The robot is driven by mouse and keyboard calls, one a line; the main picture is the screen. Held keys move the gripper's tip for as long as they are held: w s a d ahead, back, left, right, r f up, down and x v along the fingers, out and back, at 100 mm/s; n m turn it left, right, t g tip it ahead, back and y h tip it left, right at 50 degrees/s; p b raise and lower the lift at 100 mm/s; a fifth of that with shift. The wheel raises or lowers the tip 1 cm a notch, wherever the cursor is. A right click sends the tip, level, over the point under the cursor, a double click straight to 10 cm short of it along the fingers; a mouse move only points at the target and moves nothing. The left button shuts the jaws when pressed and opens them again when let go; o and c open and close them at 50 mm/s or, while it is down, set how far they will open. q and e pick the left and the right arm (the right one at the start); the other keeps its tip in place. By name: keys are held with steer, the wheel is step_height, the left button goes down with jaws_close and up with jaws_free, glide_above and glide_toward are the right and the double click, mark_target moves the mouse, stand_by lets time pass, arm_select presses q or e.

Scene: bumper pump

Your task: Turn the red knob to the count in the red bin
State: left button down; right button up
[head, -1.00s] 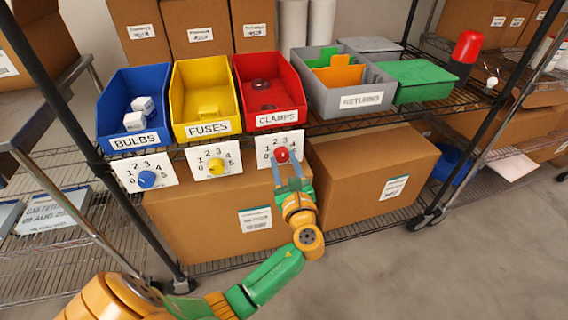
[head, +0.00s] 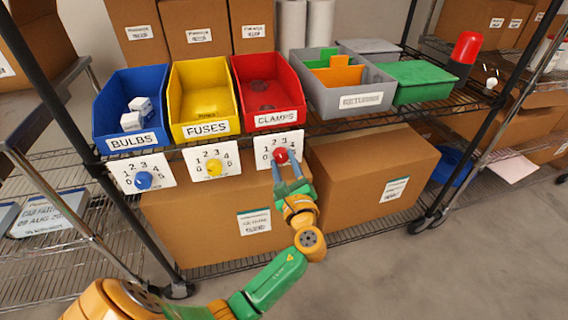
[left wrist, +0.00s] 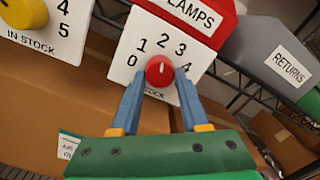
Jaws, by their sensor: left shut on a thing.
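The red bin (head: 272,93) labelled CLAMPS stands on the shelf; a few dark reddish items (head: 263,86) lie in it, hard to count. Below it hangs a white dial card (head: 264,158) numbered 0 to 5 with the red knob (head: 281,156). In the left wrist view the red knob (left wrist: 159,71) has a small white mark that seems to point up, near the 2. My left gripper (head: 283,168) comes from below, its blue fingers (left wrist: 158,86) closed on either side of the knob. My right gripper is not in view.
Left of the red bin stand a yellow FUSES bin (head: 203,98) and a blue BULBS bin (head: 133,108), with a yellow knob (head: 214,167) and blue knob (head: 143,180) below. A grey RETURNS bin (head: 361,101) is on the right. Cardboard boxes (head: 372,172) fill the lower shelf.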

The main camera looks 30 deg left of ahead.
arm_select(q)
steer(key=shift+f, duration=0.1)
steer(key=shift+c, duration=2)
jaws_free()
steer(key=v, duration=0.7)
